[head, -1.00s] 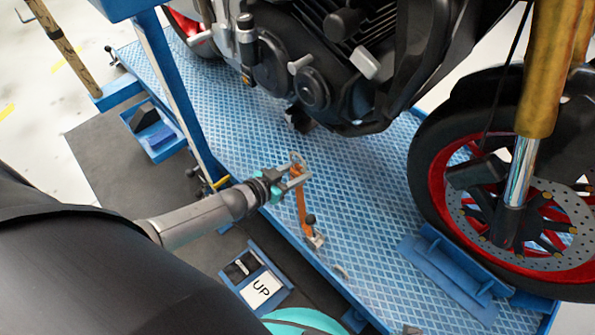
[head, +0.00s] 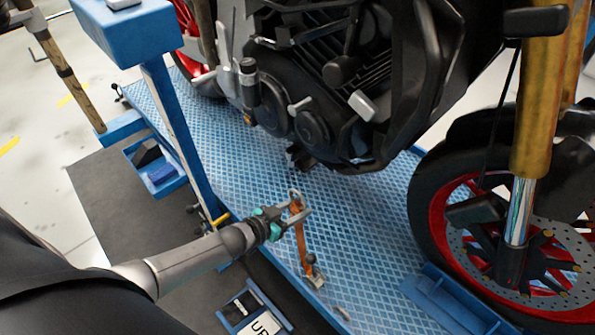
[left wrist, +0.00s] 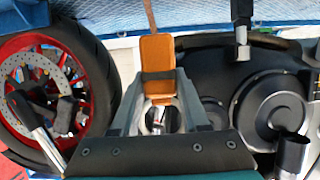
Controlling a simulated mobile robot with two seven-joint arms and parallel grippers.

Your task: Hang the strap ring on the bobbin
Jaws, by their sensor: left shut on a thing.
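My left gripper (head: 303,211) is shut on the upper end of an orange strap (head: 301,236), above the near edge of the blue platform. The strap ring (head: 294,195) stands up just above the fingers. In the left wrist view the orange strap (left wrist: 156,52) lies between the fingers (left wrist: 158,80), with the metal ring (left wrist: 157,118) nearer the camera. The strap runs down to a metal fitting (head: 314,278) at the platform edge. I cannot make out the bobbin with certainty in either view. My right gripper is not in view.
A motorcycle engine (head: 310,85) stands behind the gripper, and the front wheel (head: 440,180) is to the right. A blue post (head: 172,120) rises left of the gripper. The blue checkered platform (head: 365,220) is clear between the strap and the wheel.

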